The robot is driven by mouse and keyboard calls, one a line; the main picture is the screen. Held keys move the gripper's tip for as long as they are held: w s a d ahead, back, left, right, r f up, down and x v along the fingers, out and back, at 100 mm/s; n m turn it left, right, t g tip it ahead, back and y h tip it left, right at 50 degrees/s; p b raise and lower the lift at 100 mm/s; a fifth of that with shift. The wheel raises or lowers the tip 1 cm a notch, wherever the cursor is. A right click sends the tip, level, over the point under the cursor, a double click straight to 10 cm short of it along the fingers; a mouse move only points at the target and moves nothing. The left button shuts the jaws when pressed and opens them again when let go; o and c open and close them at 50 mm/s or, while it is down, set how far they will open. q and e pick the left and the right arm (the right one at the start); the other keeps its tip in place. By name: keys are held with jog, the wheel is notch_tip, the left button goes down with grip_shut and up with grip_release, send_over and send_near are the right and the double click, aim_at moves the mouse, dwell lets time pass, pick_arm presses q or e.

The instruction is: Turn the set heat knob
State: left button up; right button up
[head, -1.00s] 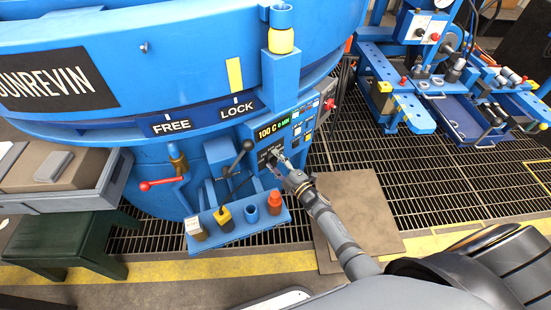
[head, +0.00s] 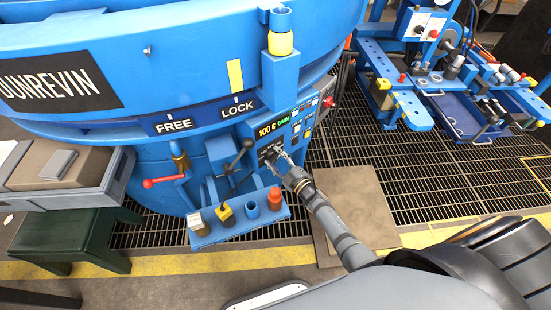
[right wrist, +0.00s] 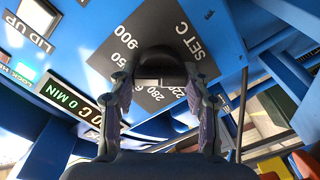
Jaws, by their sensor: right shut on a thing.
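The set heat knob (right wrist: 160,62) is black and sits on a dark dial plate marked SET C, with numbers such as 900 around it, in the right wrist view. My right gripper (right wrist: 160,80) has one finger on each side of the knob and is shut on it. In the head view, my right gripper (head: 273,157) is at the blue control panel, below the display (head: 272,128) reading 100 C. The knob is mostly hidden there by the gripper. My left gripper is not in view.
A small shelf (head: 228,236) with several coloured pots juts out left of my right arm. A black-knobbed lever (head: 240,155) and a red handle (head: 160,182) stand left of the panel. A blue workbench (head: 410,110) is at the upper right.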

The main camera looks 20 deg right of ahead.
jog(key=o, duration=1.2)
jog(key=shift+c, duration=0.2)
jog(key=v, duration=1.2)
jog(key=shift+d, duration=0.1)
